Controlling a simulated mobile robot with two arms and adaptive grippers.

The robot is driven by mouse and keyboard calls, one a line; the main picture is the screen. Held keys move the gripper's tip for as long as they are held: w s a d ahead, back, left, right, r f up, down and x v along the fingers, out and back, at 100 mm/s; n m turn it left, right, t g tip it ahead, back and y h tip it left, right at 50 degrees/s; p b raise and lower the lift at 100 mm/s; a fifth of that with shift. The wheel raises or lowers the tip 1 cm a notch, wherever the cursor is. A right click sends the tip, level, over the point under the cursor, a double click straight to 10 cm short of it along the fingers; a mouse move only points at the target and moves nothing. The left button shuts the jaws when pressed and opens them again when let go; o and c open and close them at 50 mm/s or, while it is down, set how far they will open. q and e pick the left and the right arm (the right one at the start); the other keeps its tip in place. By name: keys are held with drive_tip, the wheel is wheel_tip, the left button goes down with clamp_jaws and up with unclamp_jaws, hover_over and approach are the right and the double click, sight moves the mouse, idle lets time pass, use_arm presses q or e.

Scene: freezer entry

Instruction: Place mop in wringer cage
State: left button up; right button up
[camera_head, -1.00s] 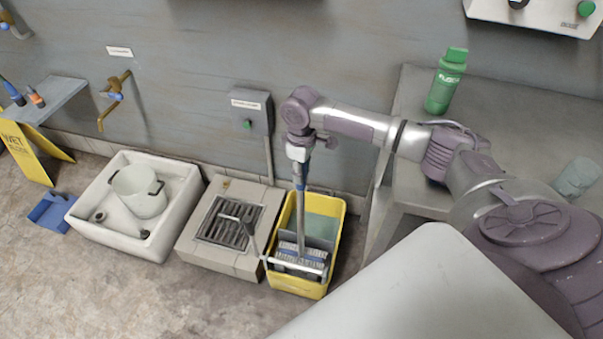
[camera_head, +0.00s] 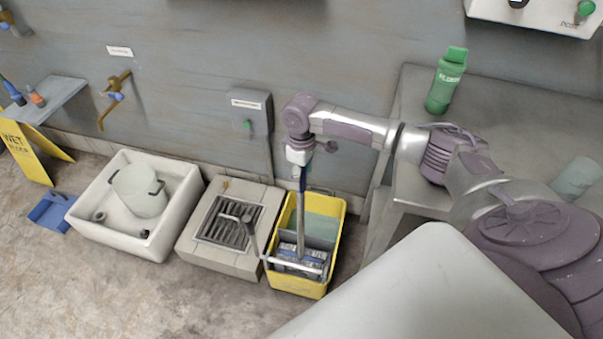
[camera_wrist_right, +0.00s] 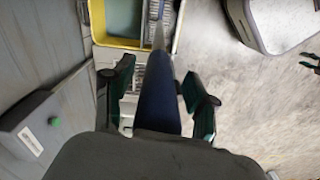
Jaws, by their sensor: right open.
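The mop has a grey pole (camera_head: 301,225) with a blue upper grip, which also shows in the wrist view (camera_wrist_right: 160,95). It stands nearly upright, its lower end inside the grey wringer cage (camera_head: 322,268) at the front of the yellow bucket (camera_head: 340,222). The mop head is partly hidden by the cage. My right gripper (camera_head: 302,172) is above the bucket at the top of the handle. In the wrist view the fingers (camera_wrist_right: 161,88) stand apart on either side of the blue grip, with a visible gap at the right finger. My left gripper is not in view.
A tiled floor drain (camera_head: 225,232) and a white sink basin (camera_head: 120,237) are left of the bucket. A steel table (camera_head: 410,180) with a green bottle (camera_head: 445,82) stands right. A wall box (camera_head: 250,110) is behind. The floor in front is clear.

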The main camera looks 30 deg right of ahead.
wheel_tip(320, 180, up, 12)
drive_tip(key=shift+r, duration=0.1)
idle(0.8)
